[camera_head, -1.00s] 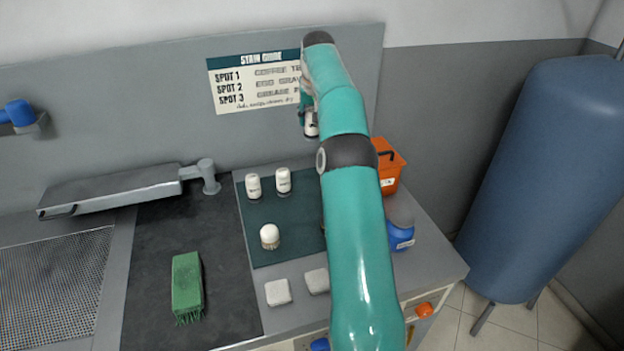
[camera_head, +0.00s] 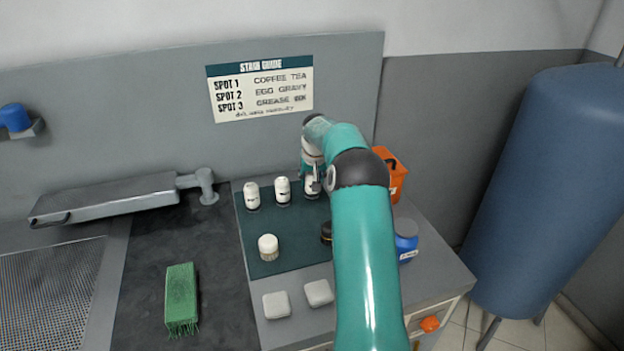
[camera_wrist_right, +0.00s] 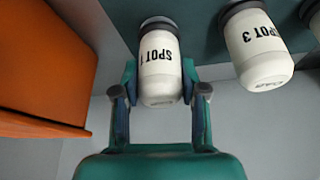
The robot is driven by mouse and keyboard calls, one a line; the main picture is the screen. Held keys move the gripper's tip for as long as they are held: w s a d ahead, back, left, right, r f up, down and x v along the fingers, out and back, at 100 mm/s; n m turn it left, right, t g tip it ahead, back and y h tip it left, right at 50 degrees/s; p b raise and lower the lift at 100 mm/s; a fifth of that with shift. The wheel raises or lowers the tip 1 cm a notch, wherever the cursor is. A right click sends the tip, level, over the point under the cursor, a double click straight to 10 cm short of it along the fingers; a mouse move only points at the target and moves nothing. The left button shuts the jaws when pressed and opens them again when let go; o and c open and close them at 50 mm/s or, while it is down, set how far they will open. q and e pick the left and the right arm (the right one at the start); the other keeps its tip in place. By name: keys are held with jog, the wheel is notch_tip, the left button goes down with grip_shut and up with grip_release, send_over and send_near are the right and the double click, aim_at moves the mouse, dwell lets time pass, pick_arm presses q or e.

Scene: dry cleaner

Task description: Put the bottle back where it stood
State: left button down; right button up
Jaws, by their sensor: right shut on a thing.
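My right gripper (camera_head: 313,182) is shut on a white bottle (camera_head: 310,188) at the back right of the dark green mat (camera_head: 290,218). In the right wrist view the held bottle (camera_wrist_right: 159,66) reads SPOT 1, upside down, between the two fingers (camera_wrist_right: 160,82). It is roughly in line with two other white bottles, one nearer (camera_head: 283,191) and one farther left (camera_head: 252,196). The bottle beside it reads SPOT 3 in the wrist view (camera_wrist_right: 256,48). I cannot tell whether the held bottle touches the mat. My left gripper is out of view.
An orange box (camera_head: 393,174) stands close to the right of the gripper. A blue container (camera_head: 405,240), a white-topped round item (camera_head: 268,246), a dark round item (camera_head: 326,233) and white pads (camera_head: 318,293) are nearer. A wall sign (camera_head: 260,90) is behind.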

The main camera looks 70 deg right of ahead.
jog(key=shift+f, duration=0.15)
jog(key=o, duration=1.2)
jog(key=shift+f, duration=0.15)
jog(key=shift+b+v, duration=0.85)
jog(key=shift+v, duration=5.3)
